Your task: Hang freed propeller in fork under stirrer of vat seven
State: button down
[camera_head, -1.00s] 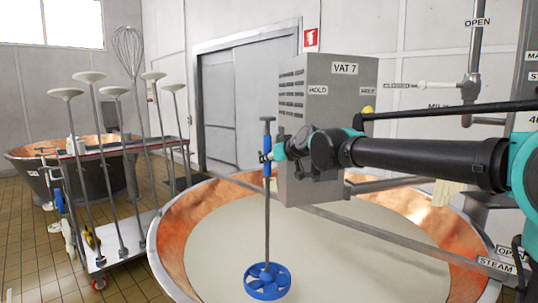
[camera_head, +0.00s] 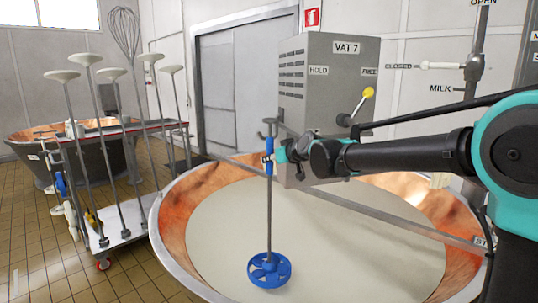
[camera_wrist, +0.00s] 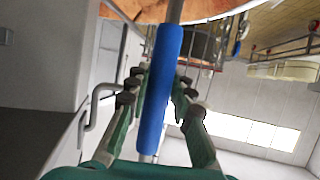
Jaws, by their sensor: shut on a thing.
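The propeller is a long grey shaft with a blue sleeve (camera_head: 268,168) and a blue ringed wheel (camera_head: 269,270) at its foot. It hangs upright over the pale liquid in vat seven (camera_head: 180,212). My gripper (camera_head: 268,157) is shut on the blue sleeve, which also fills the middle of the wrist view (camera_wrist: 160,90) between the fingers. The shaft's top stands just left of the grey VAT 7 stirrer box (camera_head: 325,85). In the wrist view a bent grey rod (camera_wrist: 90,110) stands out from a grey surface, left of the sleeve. I cannot tell whether it is the fork.
A grey bar (camera_head: 400,222) spans the vat behind the shaft. A yellow-knobbed lever (camera_head: 360,103) sticks out from the box near FREE. A trolley (camera_head: 125,238) with several upright tools stands left, before another copper vat (camera_head: 25,140). A milk valve (camera_head: 440,66) is at right.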

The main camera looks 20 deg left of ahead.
jog(key=shift+w+d+f, duration=1.2)
jog(key=shift+f, duration=1.95)
jog(key=shift+w+d+f, duration=1.15)
jog(key=shift+w+f, duration=0.05)
jog(key=shift+f, duration=1.9)
jog(key=w+d, duration=0.4)
jog(key=d, duration=0.2)
jog(key=shift+w+f, duration=0.25)
jog(key=shift+w, duration=0.1)
jog(key=shift+s+a+r, duration=0.25)
jog(key=shift+s, duration=0.25)
jog(key=shift+w+d+f, duration=0.1)
jog(key=shift+w+d, duration=0.65)
jog(key=shift+d, duration=0.2)
jog(key=shift+w+d, duration=0.75)
jog(key=shift+d, duration=0.2)
